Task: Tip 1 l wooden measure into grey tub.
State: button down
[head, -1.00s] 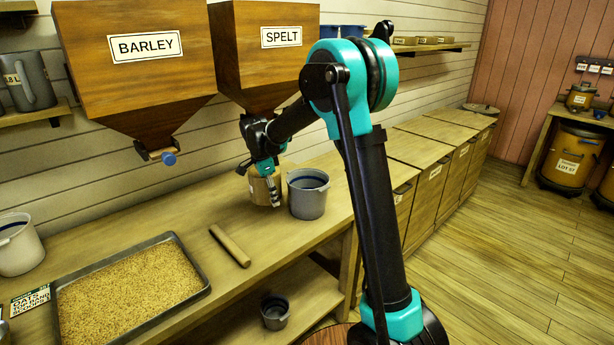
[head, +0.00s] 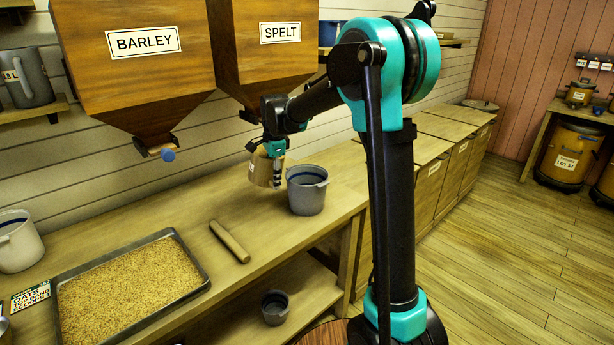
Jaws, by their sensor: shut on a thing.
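The wooden measure (head: 260,169) is a small light-brown tub, tilted slightly and held above the bench in front of the spelt hopper. My gripper (head: 276,178) is shut on its right side. What the measure and the tub hold cannot be seen.
A tray of grain (head: 135,280) lies at the left of the bench, with a wooden roller (head: 229,242) beside it. The barley hopper (head: 135,60) and spelt hopper (head: 265,45) hang above. A small grey pot (head: 275,307) stands on the lower shelf. A pale bucket (head: 18,242) is far left.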

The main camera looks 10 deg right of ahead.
jog(key=shift+s+d+r+t+y+p, duration=0.1)
jog(key=shift+d+r+y, duration=0.15)
jog(key=shift+r+y, duration=0.35)
jog(key=shift+d+r+t+y+p, duration=0.1)
jog(key=shift+d+r+y, duration=0.2)
jog(key=shift+r+y, duration=0.25)
jog(key=shift+s+d+r+t+y+p, duration=0.1)
jog(key=shift+d+r+y, duration=0.15)
jog(key=shift+r+y, duration=0.3)
dwell(0.8)
jog(key=shift+d+f+y, duration=0.3)
jog(key=shift+d+y, duration=0.15)
jog(key=shift+y, duration=0.25)
dwell(0.6)
jog(key=shift+d+r+t+y+p, duration=0.1)
jog(key=shift+r+t+y+p, duration=0.2)
jog(key=shift+y+p, duration=0.4)
dwell(0.7)
jog(key=shift+a+f+t+y, duration=0.15)
jog(key=shift+f+y, duration=0.2)
jog(key=shift+y, duration=0.6)
jog(key=shift+a+f+t+y, duration=0.15)
jog(key=shift+f+y, duration=0.2)
jog(key=shift+y, duration=0.6)
dwell(0.9)
